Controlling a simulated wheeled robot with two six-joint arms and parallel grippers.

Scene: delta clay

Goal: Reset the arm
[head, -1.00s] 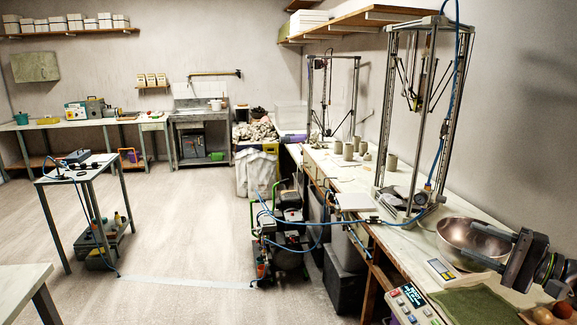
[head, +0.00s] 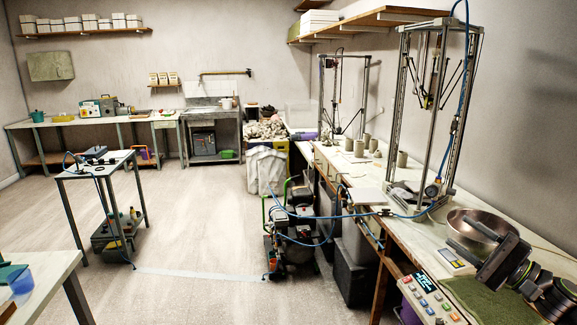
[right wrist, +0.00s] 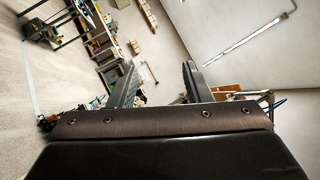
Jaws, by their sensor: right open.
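My right gripper (head: 492,268) is at the lower right of the head view, in front of the metal bowl (head: 470,229) and over the workbench with the green mat (head: 505,304). In the right wrist view its two fingers (right wrist: 160,82) stand wide apart with nothing between them. The wrist view looks out tilted across the room, with floor on the left and wall on the right. My left gripper does not show in either view.
The long workbench (head: 425,229) on the right carries a tall delta printer frame (head: 399,100), grey clay cups (head: 359,147) and a keypad box (head: 432,300). A compressor (head: 292,240) with blue hoses stands on the floor beside it. A small table (head: 95,168) is at left; the middle floor is open.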

